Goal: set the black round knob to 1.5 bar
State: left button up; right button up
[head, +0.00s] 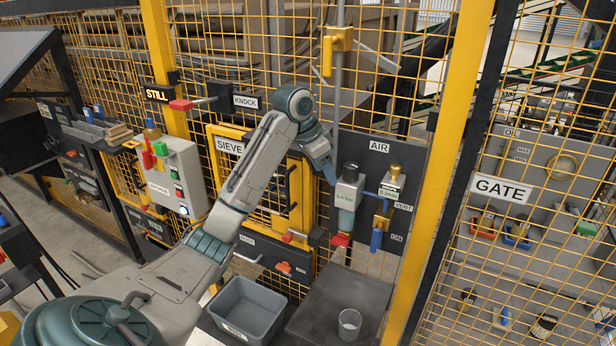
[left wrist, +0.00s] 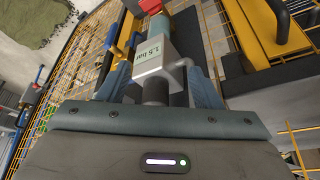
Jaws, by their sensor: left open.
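The black round knob (head: 350,168) tops the grey regulator (head: 348,190) on the dark AIR panel (head: 379,163). In the left wrist view the knob (left wrist: 155,91) is partly hidden by my gripper's body, and the regulator's pale green display (left wrist: 153,50) reads 1.5 bar. The display print is too small to be sure of in the head view. My left gripper (head: 331,176) is close by the knob. In the left wrist view its blue fingers (left wrist: 160,88) stand open, one on each side of the knob; I cannot tell whether they touch it. My right gripper is out of view.
A brass valve (head: 394,180) with a second green label and a blue handle (head: 376,240) sit right of the regulator, near the VENT and ON labels. A red part (head: 340,240) hangs below it. A grey bin (head: 246,308) and a clear cup (head: 349,324) stand below.

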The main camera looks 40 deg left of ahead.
pick_arm(q)
jog(key=s, duration=0.1)
jog(key=s+a+b, duration=0.1)
jog(key=s+b, duration=0.1)
jog(key=s, duration=0.1)
jog(key=shift+a, duration=0.3)
dwell(0.3)
